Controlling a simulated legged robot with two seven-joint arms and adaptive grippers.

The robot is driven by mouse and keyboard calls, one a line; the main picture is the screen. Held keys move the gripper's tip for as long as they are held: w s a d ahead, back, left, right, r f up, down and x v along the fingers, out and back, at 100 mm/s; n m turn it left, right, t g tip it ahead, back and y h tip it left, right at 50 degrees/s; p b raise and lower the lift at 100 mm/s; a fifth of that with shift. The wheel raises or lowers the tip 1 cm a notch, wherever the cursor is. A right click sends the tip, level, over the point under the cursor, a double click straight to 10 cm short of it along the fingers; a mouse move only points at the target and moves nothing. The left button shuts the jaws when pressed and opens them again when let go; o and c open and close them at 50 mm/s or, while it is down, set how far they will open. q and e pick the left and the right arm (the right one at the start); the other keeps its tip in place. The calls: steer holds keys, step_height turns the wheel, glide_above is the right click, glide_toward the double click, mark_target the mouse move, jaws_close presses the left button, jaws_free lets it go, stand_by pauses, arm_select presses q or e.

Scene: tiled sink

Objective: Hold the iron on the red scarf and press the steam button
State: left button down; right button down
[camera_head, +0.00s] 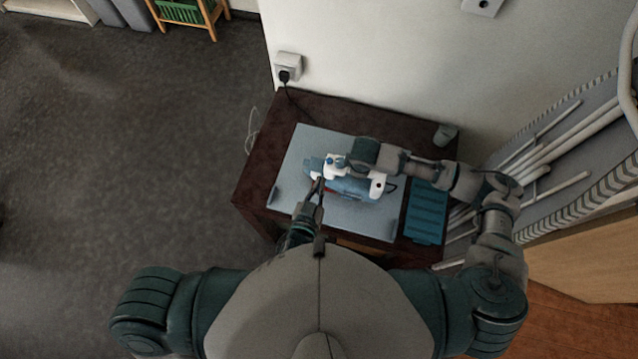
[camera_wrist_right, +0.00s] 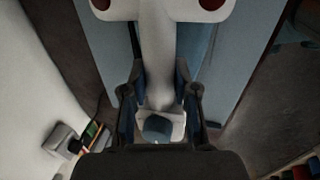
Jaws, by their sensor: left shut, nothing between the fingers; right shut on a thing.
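The blue and white iron (camera_head: 352,186) lies on the light blue board on the brown table. My right gripper (camera_wrist_right: 160,92) is shut around its white handle (camera_wrist_right: 160,45); in the head view the right hand covers part of the iron from above. My left gripper (camera_head: 318,184) is shut and empty, its tips at the left end of the iron; I cannot tell whether they touch it. Only a small red patch (camera_head: 331,189) shows by the iron, perhaps the red scarf; the rest is hidden.
The light blue board (camera_head: 290,185) covers the middle of the dark brown table (camera_head: 255,180). A teal ribbed tray (camera_head: 427,212) lies to its right and a small grey cup (camera_head: 445,134) at the back right. A plug with a cord sits in a wall socket (camera_head: 288,66). A folded ironing board (camera_head: 560,135) leans at the right.

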stand_by(0.4)
steer(key=shift+w+r+p, duration=0.2)
steer(key=shift+r+p, duration=0.5)
steer(key=shift+p, duration=0.1)
steer(key=p+v, duration=0.3)
steer(key=w+p+v, duration=0.1)
steer(key=p+v, duration=0.1)
steer(key=p, duration=0.2)
steer(key=shift+d+r, duration=0.1)
steer(key=shift+r, duration=0.4)
